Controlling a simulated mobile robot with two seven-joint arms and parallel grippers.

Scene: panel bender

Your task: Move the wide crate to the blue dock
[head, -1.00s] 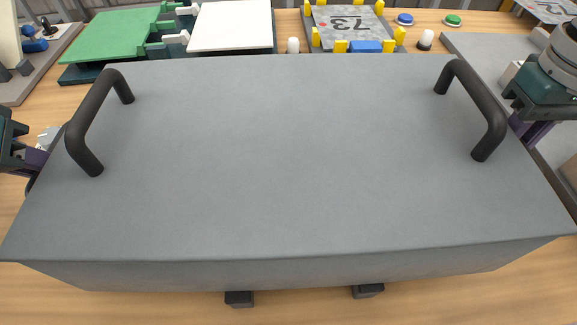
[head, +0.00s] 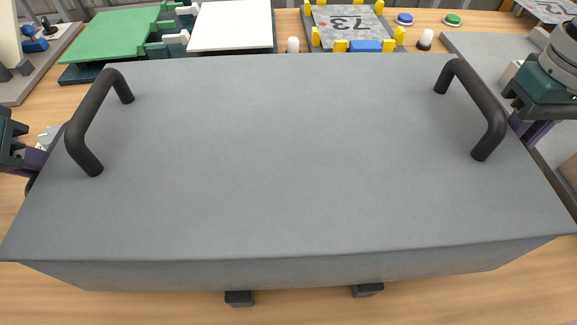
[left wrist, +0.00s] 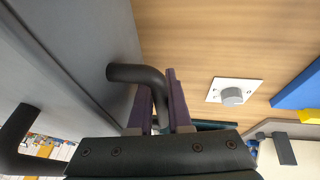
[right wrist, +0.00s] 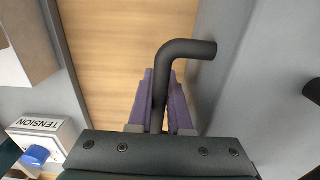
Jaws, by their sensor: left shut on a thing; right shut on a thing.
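The wide crate (head: 290,160) is a large grey box with two black bar handles on its top; it fills most of the head view. My left gripper (head: 38,158) is at its left side, partly hidden by the crate. In the left wrist view my left gripper (left wrist: 157,88) is shut around a black side handle (left wrist: 135,73). My right gripper (head: 524,126) is at the crate's right side. In the right wrist view my right gripper (right wrist: 163,85) is shut around another black handle (right wrist: 190,47). I cannot make out the blue dock for certain.
Beyond the crate are a green panel (head: 108,37), a white panel (head: 230,27) and a plate marked 73 (head: 347,24) among yellow posts. A blue surface (left wrist: 300,90) shows in the left wrist view. A TENSION knob box (right wrist: 42,140) is near my right gripper.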

